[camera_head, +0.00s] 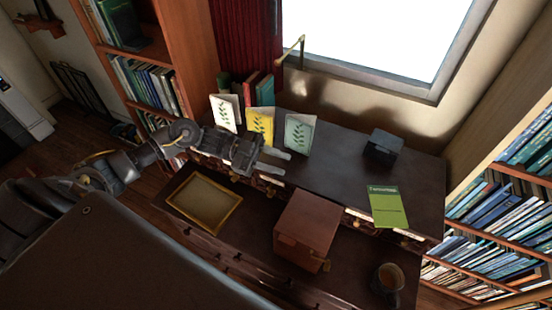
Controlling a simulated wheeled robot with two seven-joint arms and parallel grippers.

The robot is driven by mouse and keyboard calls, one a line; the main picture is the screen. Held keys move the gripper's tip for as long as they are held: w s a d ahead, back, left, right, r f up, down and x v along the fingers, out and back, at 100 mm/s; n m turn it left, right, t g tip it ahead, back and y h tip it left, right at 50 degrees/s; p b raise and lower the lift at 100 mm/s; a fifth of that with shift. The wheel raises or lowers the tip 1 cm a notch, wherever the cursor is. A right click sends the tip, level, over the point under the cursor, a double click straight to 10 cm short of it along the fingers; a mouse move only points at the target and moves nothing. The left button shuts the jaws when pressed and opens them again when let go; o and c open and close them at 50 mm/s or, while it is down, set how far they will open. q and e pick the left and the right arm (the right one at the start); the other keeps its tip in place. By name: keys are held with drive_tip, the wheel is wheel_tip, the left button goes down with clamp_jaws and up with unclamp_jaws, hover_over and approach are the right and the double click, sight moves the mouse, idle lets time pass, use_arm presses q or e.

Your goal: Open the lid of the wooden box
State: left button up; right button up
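The wooden box (306,224) is reddish brown and stands on the lower front part of the dark desk. Its lid looks shut, and a small latch-like piece (326,265) shows at its lower right side. My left gripper (280,162) is above the desk, up and to the left of the box and apart from it. Its two pale fingers point right with a gap between them, and nothing shows between them. My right gripper is not in view.
A gold-framed tray (204,201) lies left of the box. A mug (387,279) stands right of it. A green booklet (387,206), a dark block (382,148) and standing cards (299,134) are on the raised shelf. Bookcases flank the desk.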

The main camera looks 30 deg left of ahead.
use_arm(q)
clamp_jaws()
idle(1.3)
drive_tip(key=c, duration=0.6)
unclamp_jaws()
drive_tip(key=o, duration=0.6)
drive_tip(key=shift+a, duration=0.1)
drive_tip(key=s+a+b, duration=0.1)
drive_tip(key=a+b, duration=0.4)
drive_tip(key=a, duration=0.5)
drive_tip(key=shift+s+a, duration=0.2)
drive_tip(key=shift+a, duration=0.15)
